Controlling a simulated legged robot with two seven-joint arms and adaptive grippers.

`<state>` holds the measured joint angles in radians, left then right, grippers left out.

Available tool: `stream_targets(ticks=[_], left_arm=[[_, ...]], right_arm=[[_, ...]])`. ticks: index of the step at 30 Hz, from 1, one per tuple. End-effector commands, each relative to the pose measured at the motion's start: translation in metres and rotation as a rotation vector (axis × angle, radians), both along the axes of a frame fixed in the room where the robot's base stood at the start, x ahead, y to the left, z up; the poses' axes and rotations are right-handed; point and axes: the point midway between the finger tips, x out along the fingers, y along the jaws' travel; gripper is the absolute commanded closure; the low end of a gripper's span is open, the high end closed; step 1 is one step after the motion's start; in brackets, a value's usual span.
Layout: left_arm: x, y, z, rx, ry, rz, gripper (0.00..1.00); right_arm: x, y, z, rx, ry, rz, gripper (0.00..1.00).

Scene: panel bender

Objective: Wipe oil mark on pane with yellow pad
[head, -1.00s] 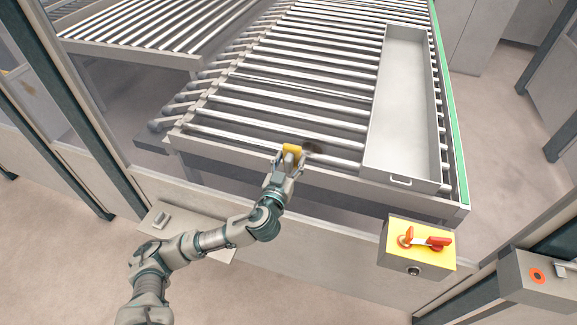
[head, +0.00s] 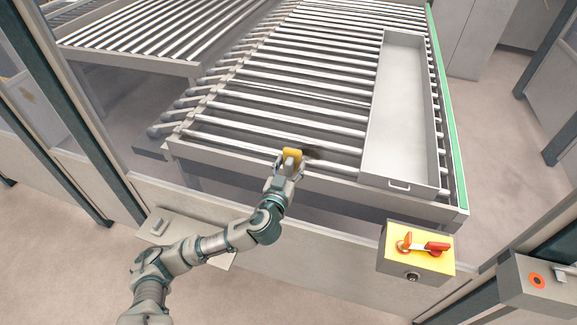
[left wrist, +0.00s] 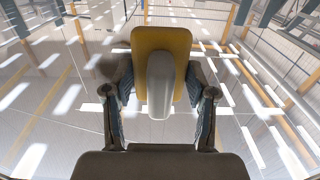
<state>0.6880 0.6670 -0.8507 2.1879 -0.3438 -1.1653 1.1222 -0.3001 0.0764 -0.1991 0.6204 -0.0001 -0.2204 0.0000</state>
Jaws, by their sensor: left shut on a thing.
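The yellow pad (head: 292,155) has a pale grip. My left gripper (head: 289,165) is shut on that grip, with the arm reaching up from the lower left. In the left wrist view the pad (left wrist: 161,39) is upright between the two fingers, its grip towards the camera. The pane is clear and shows mainly as bright reflections (left wrist: 70,98) in the left wrist view. A dark smudge (head: 313,153), which looks like the oil mark, is just right of the pad in the head view. I cannot tell whether the pad touches the pane. My right gripper is not in view.
Behind the pane is a roller table (head: 250,115) with a long grey tray (head: 400,110) on its right. A yellow-topped switch box (head: 416,248) with a red handle sits at front right. Green-grey frame posts (head: 75,110) stand at left.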

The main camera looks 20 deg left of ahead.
Motion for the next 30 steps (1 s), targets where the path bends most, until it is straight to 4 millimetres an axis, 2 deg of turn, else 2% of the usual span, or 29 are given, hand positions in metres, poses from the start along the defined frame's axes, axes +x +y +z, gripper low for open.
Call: stream_targets(ticks=[5, 16, 23, 30], left_arm=[[0.004, -0.003, 0.001, 0.000, -0.001, -0.001, 0.71], [0.008, 0.000, -0.001, -0.005, 0.000, -0.002, 0.71], [0.007, -0.022, 0.000, -0.006, 0.001, -0.002, 0.71], [0.005, -0.037, 0.000, -0.002, 0.000, -0.001, 0.71]], right_arm=[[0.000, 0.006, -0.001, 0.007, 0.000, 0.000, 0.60], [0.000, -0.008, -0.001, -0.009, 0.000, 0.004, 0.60], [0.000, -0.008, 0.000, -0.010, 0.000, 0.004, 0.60], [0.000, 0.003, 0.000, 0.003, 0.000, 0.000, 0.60]])
